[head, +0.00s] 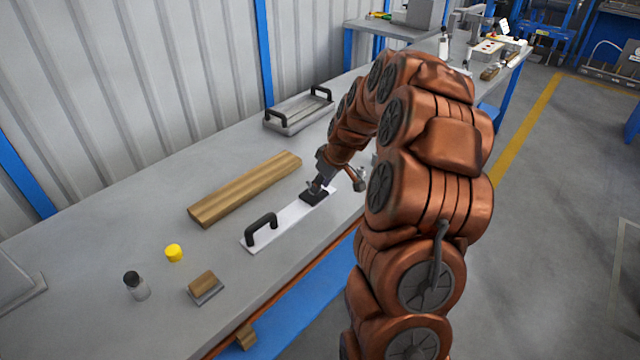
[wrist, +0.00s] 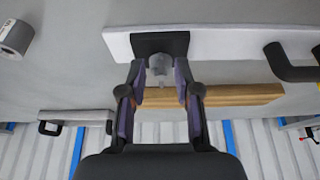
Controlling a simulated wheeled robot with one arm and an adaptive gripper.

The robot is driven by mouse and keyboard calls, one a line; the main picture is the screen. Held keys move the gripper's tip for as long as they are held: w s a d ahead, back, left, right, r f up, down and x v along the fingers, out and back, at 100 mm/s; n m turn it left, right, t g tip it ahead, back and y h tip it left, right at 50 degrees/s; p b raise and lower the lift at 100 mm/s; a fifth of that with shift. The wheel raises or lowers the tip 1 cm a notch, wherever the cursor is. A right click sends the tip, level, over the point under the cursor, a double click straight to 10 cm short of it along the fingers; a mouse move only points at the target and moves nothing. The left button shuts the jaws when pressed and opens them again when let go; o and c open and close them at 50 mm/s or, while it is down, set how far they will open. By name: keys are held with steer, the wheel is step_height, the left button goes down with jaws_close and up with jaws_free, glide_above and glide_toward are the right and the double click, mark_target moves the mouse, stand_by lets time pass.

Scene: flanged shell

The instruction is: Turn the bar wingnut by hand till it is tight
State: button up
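A small grey metal piece that looks like the bar wingnut (wrist: 159,65) stands at a black block (wrist: 150,43). The block sits on a white plate (wrist: 230,43) with a black bar handle (wrist: 290,68). In the head view the plate (head: 283,222) lies on the bench, with its handle (head: 262,228) at the near end and the block (head: 314,197) under my gripper (head: 319,184). In the wrist view my gripper (wrist: 160,82) has its fingers on either side of the wingnut, with a gap visible at each side. The wingnut is too small to make out in the head view.
A wooden plank (head: 245,188) lies left of the plate. A tray with black handles (head: 298,108) stands farther back. A yellow cap (head: 174,253), a black-topped bottle (head: 136,286) and a wooden block (head: 204,286) are near the front. The bench between them is clear.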

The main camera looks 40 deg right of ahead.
steer(key=shift+w+f, duration=0.1)
steer(key=shift+f, duration=0.25)
jaws_close()
